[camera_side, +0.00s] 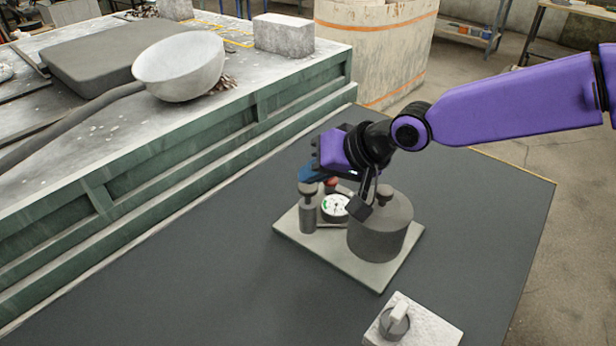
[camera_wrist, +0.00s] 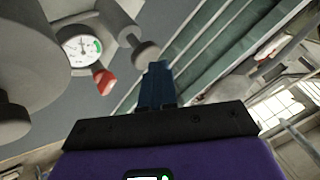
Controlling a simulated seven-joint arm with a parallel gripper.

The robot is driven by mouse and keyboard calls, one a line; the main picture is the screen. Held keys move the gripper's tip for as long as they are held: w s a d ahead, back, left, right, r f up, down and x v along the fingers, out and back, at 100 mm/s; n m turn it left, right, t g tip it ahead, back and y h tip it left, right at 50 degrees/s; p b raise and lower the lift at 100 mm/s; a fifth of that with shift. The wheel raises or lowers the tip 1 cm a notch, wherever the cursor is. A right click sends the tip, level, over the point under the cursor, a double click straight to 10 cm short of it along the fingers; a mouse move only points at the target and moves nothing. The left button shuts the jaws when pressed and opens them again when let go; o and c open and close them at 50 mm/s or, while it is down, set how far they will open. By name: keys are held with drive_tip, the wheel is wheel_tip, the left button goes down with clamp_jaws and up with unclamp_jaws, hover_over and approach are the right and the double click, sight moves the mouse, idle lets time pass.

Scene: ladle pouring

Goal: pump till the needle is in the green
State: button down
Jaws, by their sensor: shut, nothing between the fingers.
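A pale base plate (camera_side: 375,275) carries a small pump (camera_side: 308,213) with a dark round knob on top, a white dial gauge (camera_side: 337,212) and a wide grey tank (camera_side: 380,238). The gauge has a green band; it also shows in the wrist view (camera_wrist: 78,48), but its needle is too small to read surely. A red part (camera_wrist: 104,80) sits beside the gauge. My gripper (camera_side: 308,175), with blue fingers, is shut and empty just above or behind the pump knob. In the wrist view the fingers point towards the knob (camera_wrist: 147,54). Contact cannot be told.
A white block with a grey dial knob (camera_side: 396,322) stands at the front of the dark table. A green-sided bench (camera_side: 180,165) runs along the left, holding a big ladle (camera_side: 180,68) and a grey block (camera_side: 284,34). The table left of the plate is clear.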

sight(315, 188)
drive_tip(key=shift+f, duration=1)
idle(0.8)
drive_tip(key=shift+r, duration=2.3)
drive_tip(key=shift+r, duration=2.55)
drive_tip(key=shift+s+d, duration=0.1)
drive_tip(key=s+d+f+n+g+h, duration=0.2)
drive_tip(key=s+d+f+n, duration=0.1)
drive_tip(key=s+d, duration=0.7)
drive_tip(key=s+d+f+n+g+h, duration=0.1)
drive_tip(key=s+d+f+n, duration=0.3)
drive_tip(key=s+d, duration=0.6)
drive_tip(key=s+d+f+n+g+h, duration=0.2)
drive_tip(key=s+d, duration=0.8)
drive_tip(key=d, duration=1.3)
drive_tip(key=shift+s+d+f+n+g+h, duration=0.25)
drive_tip(key=shift+f+n+h, duration=0.55)
drive_tip(key=shift+n, duration=0.4)
drive_tip(key=shift+w+r, duration=0.1)
drive_tip(key=shift+r, duration=0.05)
